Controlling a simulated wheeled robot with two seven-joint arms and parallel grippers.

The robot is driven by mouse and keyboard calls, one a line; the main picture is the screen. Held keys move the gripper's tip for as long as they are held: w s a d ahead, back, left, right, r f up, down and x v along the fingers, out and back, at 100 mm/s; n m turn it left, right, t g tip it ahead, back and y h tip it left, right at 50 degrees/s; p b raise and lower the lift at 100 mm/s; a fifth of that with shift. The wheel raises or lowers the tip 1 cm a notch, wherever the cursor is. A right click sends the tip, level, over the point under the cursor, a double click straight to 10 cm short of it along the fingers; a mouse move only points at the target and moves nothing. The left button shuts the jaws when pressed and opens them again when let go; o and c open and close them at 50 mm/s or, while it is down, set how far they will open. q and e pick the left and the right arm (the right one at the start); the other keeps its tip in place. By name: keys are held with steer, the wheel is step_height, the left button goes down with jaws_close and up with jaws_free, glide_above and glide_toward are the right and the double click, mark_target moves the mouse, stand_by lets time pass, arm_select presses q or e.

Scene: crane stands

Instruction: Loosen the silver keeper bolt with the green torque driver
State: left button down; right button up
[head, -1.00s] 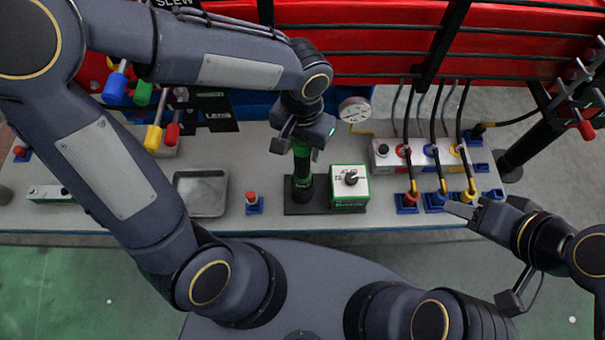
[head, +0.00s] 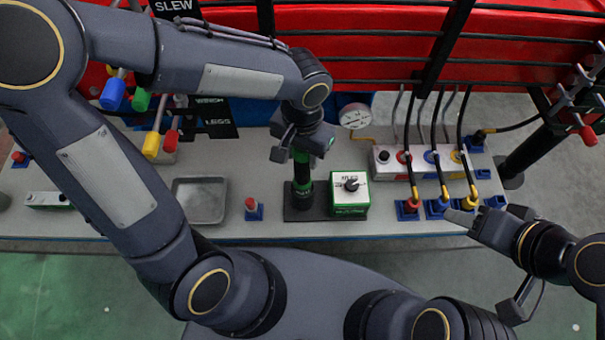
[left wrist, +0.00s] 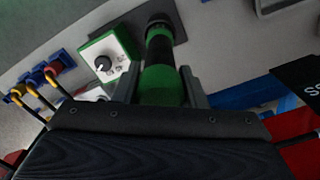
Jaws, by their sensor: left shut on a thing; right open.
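The green torque driver (head: 302,170) stands upright, its dark lower part over a black base plate (head: 291,214) on the bench. My left gripper (head: 302,150) is shut on the driver's green upper part. In the left wrist view, the driver (left wrist: 160,84) sits between both fingers of my left gripper (left wrist: 160,88). My right gripper (head: 462,213) is open and empty at the right, close to the yellow hose connector. I cannot make out the silver keeper bolt in either view.
A grey tray (head: 199,201) and a red-topped piece (head: 252,208) lie to the left. A pressure gauge (head: 355,116) stands behind.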

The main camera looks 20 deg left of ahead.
arm_select(q)
steer(key=shift+r+p, duration=4.4)
steer(key=shift+r, duration=1.25)
